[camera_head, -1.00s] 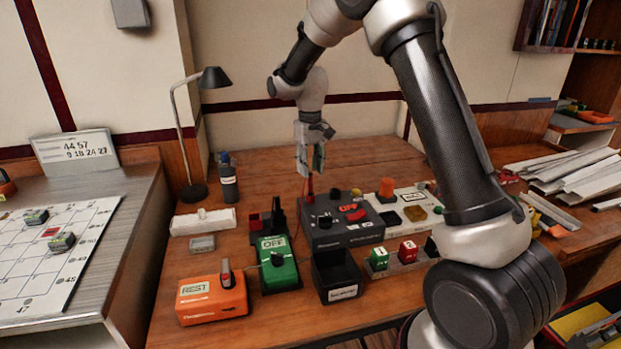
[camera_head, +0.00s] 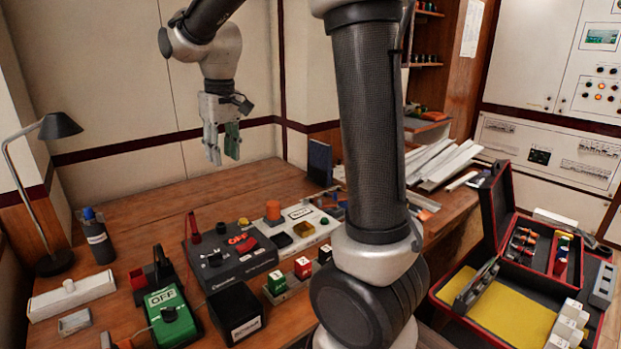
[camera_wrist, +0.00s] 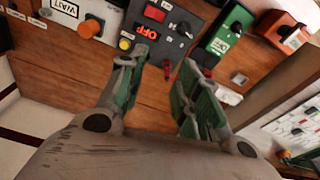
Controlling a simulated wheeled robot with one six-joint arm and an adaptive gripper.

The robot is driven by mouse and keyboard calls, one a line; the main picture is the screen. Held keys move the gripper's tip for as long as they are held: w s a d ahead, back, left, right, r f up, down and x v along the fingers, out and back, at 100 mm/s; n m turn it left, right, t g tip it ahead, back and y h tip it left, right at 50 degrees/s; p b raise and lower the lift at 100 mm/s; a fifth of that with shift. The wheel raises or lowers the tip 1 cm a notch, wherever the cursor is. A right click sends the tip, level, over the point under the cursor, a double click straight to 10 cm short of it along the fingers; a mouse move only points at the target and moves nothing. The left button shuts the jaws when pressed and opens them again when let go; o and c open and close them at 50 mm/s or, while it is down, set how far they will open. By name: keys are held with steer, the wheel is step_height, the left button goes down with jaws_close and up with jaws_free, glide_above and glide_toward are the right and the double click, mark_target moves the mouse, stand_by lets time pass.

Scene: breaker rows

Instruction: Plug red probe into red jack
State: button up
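The red probe (camera_head: 193,228) stands upright at the back left corner of the dark grey meter box (camera_head: 256,262), which has a red lit OFF display. In the wrist view, a small red piece (camera_wrist: 167,70) shows by the box's edge, between my fingertips in the picture. The red jack itself is not visible; I cannot tell how deep the probe sits. My gripper (camera_head: 223,160) hangs above and behind the box, apart from the probe. Its green-padded fingers are spread and empty in the wrist view (camera_wrist: 158,75).
A green OFF device (camera_head: 170,316), a black bin (camera_head: 235,313) and a white panel with an orange knob (camera_head: 273,211) surround the box. A lamp (camera_head: 58,128) and a bottle (camera_head: 97,238) stand left. An open red case (camera_head: 500,215) lies right. The table behind the box is clear.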

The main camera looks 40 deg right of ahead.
steer(key=s+d+m+t, duration=0.1)
steer(key=s+d, duration=0.2)
steer(key=s, duration=0.9)
steer(key=s+d+m+t, duration=0.1)
steer(key=s+d, duration=0.3)
steer(key=s, duration=0.9)
steer(key=shift+d+f+t, duration=0.2)
steer(key=shift+d+t, duration=0.05)
steer(key=shift+t, duration=0.25)
